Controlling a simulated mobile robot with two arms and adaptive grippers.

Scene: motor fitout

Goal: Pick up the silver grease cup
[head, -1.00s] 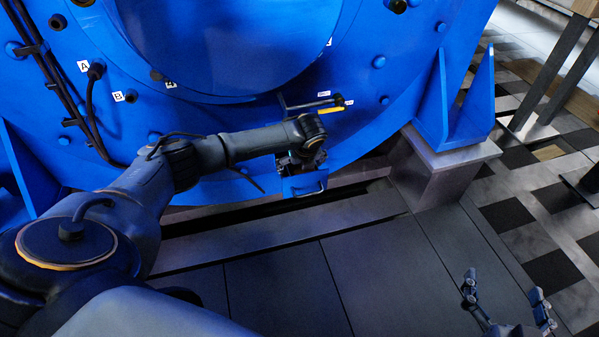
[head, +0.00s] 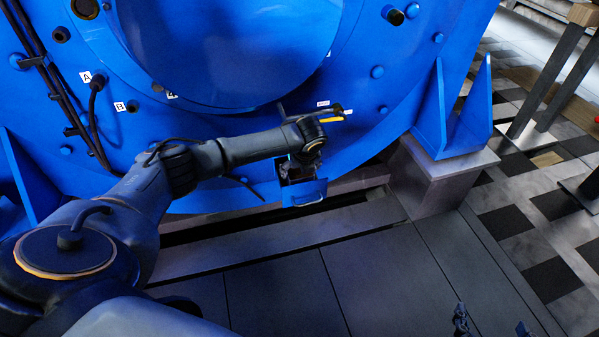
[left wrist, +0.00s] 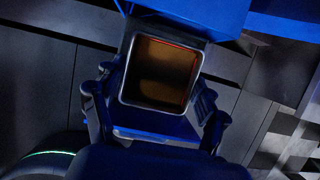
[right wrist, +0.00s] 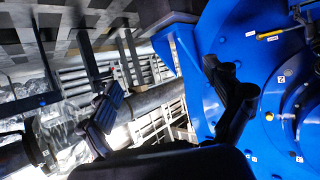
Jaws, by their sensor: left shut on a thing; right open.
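The silver grease cup (left wrist: 160,75) is a square vessel with a bright metal rim and a brown-orange inside, seen from above in the left wrist view. My left gripper (left wrist: 158,98) is shut on it, with a finger on each side. The arm largely hides the cup there. My right gripper (head: 490,322) is open and empty at the bottom right edge; it also shows in the right wrist view (right wrist: 172,90).
The large blue motor (head: 225,55) fills the back, with cables and labelled ports at left. A yellow-handled lever (head: 328,118) is just above my left wrist. A concrete support block (head: 437,175) stands at right. The grey floor plates (head: 380,275) in front are clear.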

